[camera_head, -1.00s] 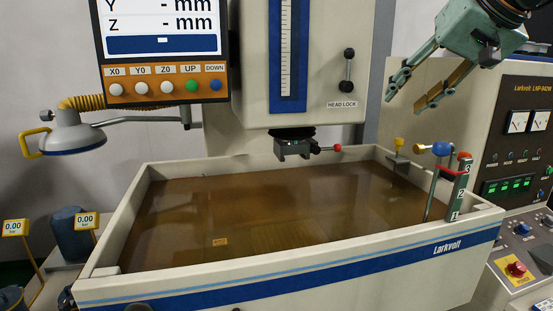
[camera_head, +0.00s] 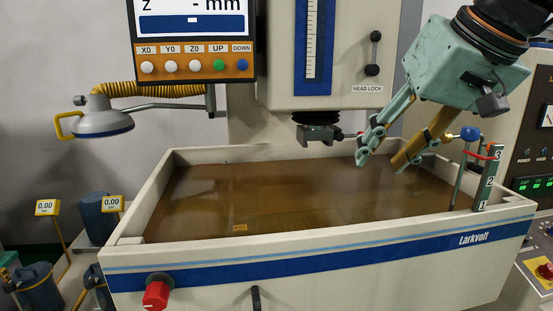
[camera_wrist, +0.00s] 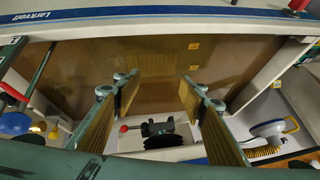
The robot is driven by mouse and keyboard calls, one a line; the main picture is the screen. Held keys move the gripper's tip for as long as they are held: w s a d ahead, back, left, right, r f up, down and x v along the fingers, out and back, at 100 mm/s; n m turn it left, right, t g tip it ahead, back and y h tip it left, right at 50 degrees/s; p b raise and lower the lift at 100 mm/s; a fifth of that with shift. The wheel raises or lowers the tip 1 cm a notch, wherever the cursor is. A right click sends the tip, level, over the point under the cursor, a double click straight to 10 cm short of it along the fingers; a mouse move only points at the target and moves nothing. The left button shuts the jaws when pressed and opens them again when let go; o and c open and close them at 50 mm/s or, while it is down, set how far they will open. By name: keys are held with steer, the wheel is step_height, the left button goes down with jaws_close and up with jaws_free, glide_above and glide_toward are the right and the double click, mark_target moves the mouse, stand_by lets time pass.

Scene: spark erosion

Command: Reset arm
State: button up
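My gripper (camera_head: 380,164) is open and empty in the head view, its two fingers spread and pointing down and left. It hangs over the right rear part of the tank (camera_head: 330,239), which is filled with brown liquid. In the wrist view my gripper (camera_wrist: 157,88) also shows with a wide gap between the ribbed pads and nothing between them. The machine head's tool holder (camera_head: 318,134) has a red-tipped lever. It also shows in the wrist view (camera_wrist: 158,130), beyond the gap between the fingers.
A level post (camera_head: 489,180) marked 1 to 3 with a red lever stands at the tank's right, near a blue knob (camera_head: 470,133). A display panel (camera_head: 193,40) is at upper left, above a lamp (camera_head: 103,122). A control cabinet (camera_head: 535,150) stands right.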

steer(key=s+f+g+h+b, duration=0.2)
steer(key=s+f+b, duration=0.5)
steer(key=s+f, duration=1.4)
steer(key=s+d, duration=0.1)
steer(key=s, duration=0.2)
steer(key=shift+s+f+h, duration=0.35)
steer(key=shift+f+h, duration=0.05)
steer(key=shift+a, duration=0.1)
